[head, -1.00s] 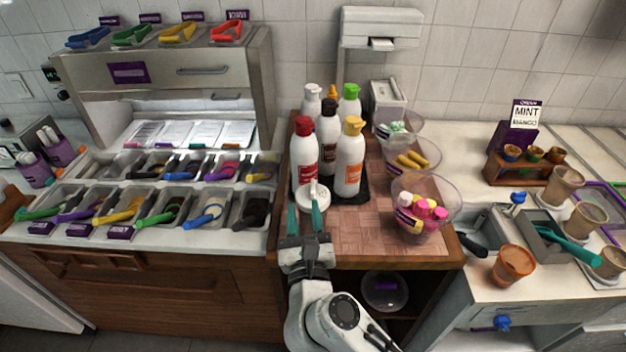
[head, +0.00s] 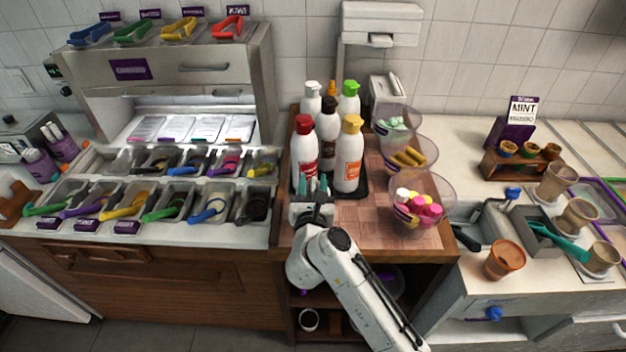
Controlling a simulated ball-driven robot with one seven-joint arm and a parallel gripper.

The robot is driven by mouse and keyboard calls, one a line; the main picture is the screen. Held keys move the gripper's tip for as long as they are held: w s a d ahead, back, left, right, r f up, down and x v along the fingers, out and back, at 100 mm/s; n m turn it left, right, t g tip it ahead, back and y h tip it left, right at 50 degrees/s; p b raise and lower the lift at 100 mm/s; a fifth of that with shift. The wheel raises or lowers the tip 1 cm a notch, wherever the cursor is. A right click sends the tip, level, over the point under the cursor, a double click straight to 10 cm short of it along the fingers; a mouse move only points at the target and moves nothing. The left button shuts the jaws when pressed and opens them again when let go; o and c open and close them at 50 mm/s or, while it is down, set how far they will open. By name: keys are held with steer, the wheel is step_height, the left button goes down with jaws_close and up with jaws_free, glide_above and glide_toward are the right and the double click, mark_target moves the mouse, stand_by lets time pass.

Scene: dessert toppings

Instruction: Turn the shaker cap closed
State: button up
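My gripper (head: 315,184), with teal fingertips, is at the front of the wooden counter, just in front of the red-capped bottle. The fingertips point away from me, with a narrow space between them. The round white shaker with its cap is not clearly visible now; my gripper and wrist cover the spot where it showed earlier. I cannot tell whether the fingers touch or hold the cap, nor how the cap is turned.
White bottles, including a red-capped (head: 305,146) and a yellow-capped one (head: 349,155), stand upright on a dark tray (head: 361,190) close behind my gripper. Clear bowls (head: 441,190) stand at right. Topping bins (head: 163,204) lie left. Bare wood (head: 372,232) is right of my gripper.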

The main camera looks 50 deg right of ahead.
steer(key=shift+w+d, duration=0.1)
steer(key=shift+d, duration=0.05)
jaws_close()
stand_by(0.4)
